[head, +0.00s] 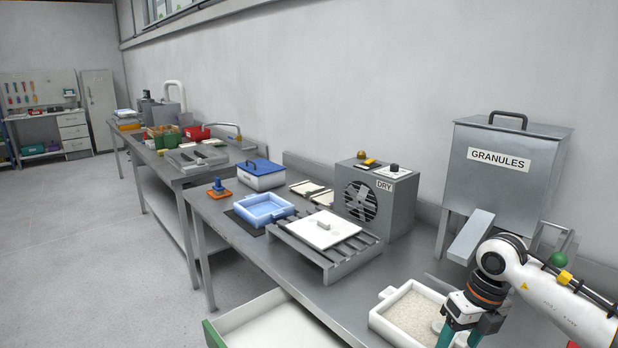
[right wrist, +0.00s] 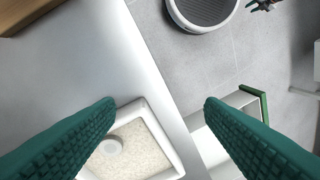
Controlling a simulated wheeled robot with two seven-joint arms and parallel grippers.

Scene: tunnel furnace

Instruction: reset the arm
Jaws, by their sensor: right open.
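My right arm comes in from the right in the head view. Its gripper (head: 459,336) is at the bottom edge, over the near right end of the metal table, and its fingertips are cut off there. In the right wrist view the gripper (right wrist: 161,103) has its two green ribbed fingers wide apart with nothing between them. A white tray (head: 381,319) of pale granules lies below and beside the gripper; it also shows in the right wrist view (right wrist: 166,137). A small round white piece (right wrist: 113,146) sits in the granules. My left gripper is not in view.
A grey GRANULES hopper (head: 500,182) with a chute (head: 471,236) stands behind the right arm. A slatted rack (head: 352,259) bears a white plate (head: 323,230), beside a DRY fan box (head: 398,209). A blue tray (head: 264,209) lies further left. An open white drawer (head: 268,325) juts out in front.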

